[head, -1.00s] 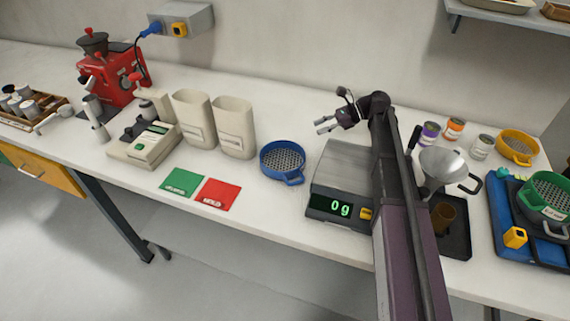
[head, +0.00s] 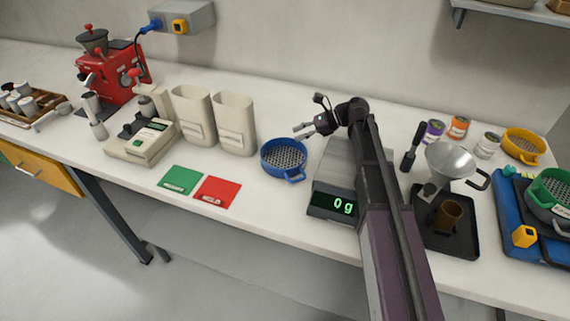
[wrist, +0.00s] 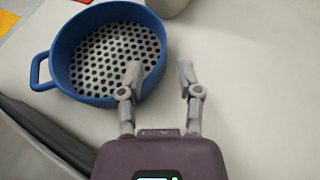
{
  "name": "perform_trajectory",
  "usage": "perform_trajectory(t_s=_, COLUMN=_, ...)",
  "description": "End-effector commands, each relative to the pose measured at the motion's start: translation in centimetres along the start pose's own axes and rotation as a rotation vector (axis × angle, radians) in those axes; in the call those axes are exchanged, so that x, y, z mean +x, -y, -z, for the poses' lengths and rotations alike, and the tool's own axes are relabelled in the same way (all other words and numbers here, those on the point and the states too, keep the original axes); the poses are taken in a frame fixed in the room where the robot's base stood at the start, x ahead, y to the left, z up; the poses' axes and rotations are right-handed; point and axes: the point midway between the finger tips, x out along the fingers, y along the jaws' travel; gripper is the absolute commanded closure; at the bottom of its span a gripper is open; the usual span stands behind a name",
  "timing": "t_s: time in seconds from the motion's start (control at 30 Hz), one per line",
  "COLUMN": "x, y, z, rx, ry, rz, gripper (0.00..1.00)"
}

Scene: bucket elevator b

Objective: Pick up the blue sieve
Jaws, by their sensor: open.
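The blue sieve (head: 284,159) stands upright on the white bench, left of the scale, its handle toward the front right. In the wrist view the sieve (wrist: 62,68) fills the upper left, with its perforated floor showing and its handle at the left. My gripper (head: 303,130) is above and behind the sieve's right side in the head view. The left finger overlaps the sieve's right wall in the picture and the right finger lies over bare bench; contact cannot be told.
A scale (head: 333,203) reading 0 g stands right of the sieve, partly behind my arm. Two beige containers (head: 235,125) stand to its left. Green (head: 181,180) and red (head: 217,192) cards lie front left. A steel funnel (head: 452,163) stands at right.

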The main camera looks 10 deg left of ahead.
Motion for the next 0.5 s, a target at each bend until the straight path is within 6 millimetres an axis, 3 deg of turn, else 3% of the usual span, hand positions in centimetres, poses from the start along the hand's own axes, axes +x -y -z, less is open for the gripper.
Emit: perform_trajectory(t_s=0.5, x=0.71, y=0.03, z=0.02, rx=0.001, ry=0.000, rz=0.002, gripper=0.55)
